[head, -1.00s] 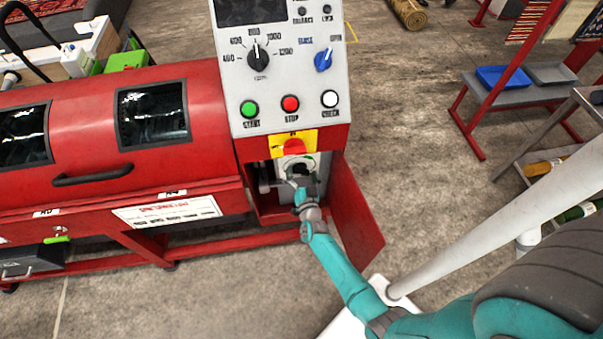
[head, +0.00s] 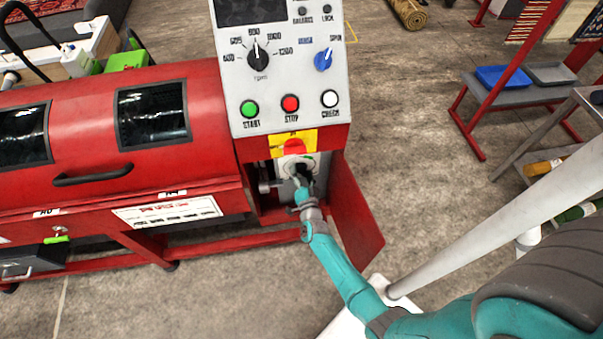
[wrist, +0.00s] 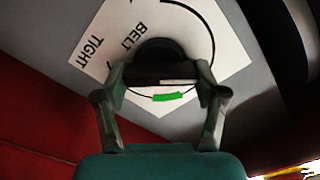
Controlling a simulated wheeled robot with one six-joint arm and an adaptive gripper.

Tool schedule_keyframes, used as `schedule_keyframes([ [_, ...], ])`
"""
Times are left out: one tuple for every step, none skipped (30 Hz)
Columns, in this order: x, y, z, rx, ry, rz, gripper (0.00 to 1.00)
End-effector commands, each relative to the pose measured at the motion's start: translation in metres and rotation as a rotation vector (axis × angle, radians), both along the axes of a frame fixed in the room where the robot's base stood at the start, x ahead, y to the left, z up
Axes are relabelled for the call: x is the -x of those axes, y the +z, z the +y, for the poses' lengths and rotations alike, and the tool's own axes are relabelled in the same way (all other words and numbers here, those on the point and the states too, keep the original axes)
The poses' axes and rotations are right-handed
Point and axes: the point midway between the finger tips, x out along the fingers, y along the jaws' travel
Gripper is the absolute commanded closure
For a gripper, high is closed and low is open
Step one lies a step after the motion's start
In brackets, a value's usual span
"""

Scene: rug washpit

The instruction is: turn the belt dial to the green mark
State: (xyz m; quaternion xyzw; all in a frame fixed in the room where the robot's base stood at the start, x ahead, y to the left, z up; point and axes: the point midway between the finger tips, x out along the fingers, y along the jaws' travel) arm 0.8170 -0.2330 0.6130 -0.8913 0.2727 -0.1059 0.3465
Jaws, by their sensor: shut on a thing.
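The belt dial (wrist: 160,50) is a dark round knob on a white plate (wrist: 112,30) lettered BELT and TIGHT, with a thin black arc around it. A green mark (wrist: 167,96) lies on that arc, in view between my fingers. A short white line (wrist: 178,82) shows at the dial's edge, close to the green mark. My gripper (wrist: 163,76) is shut on the dial, one finger at each side. In the head view my gripper (head: 303,174) reaches into the open compartment below the control panel and hides most of the dial.
A red cap (head: 294,147) sits just above the dial on a yellow plate. The open red door (head: 356,212) stands close to the right of my arm. The control panel (head: 285,70) with knobs and buttons is above.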

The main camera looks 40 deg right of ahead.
Motion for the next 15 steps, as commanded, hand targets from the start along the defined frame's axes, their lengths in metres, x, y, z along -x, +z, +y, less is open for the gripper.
schedule_keyframes([
  [0.0, 0.0001, -0.0006, -0.036, -0.001, -0.025, 0.64],
  [0.0001, 0.0, -0.0006, -0.06, -0.001, -0.041, 0.64],
  [0.0002, -0.0001, -0.0008, -0.092, -0.001, -0.063, 0.64],
  [0.0002, -0.0002, -0.0008, -0.116, -0.001, -0.079, 0.64],
  [0.0002, -0.0002, -0.0009, -0.139, -0.001, -0.095, 0.64],
  [0.0002, -0.0003, -0.001, -0.17, -0.001, -0.116, 0.64],
  [0.0002, -0.0004, -0.0011, -0.194, -0.001, -0.132, 0.64],
  [0.0003, -0.0004, -0.0011, -0.218, -0.001, -0.148, 0.64],
  [0.0004, -0.0006, -0.0012, -0.249, -0.001, -0.169, 0.64],
  [0.0004, -0.0007, -0.0012, -0.273, -0.001, -0.185, 0.64],
  [0.0004, -0.0008, -0.0013, -0.296, -0.001, -0.201, 0.64],
  [0.0004, -0.0009, -0.0014, -0.327, -0.001, -0.223, 0.64],
  [0.0005, -0.0009, -0.0014, -0.351, -0.001, -0.239, 0.64],
  [0.0005, -0.0011, -0.0014, -0.375, -0.001, -0.255, 0.64],
  [0.0006, -0.0012, -0.0016, -0.406, -0.001, -0.276, 0.64],
])
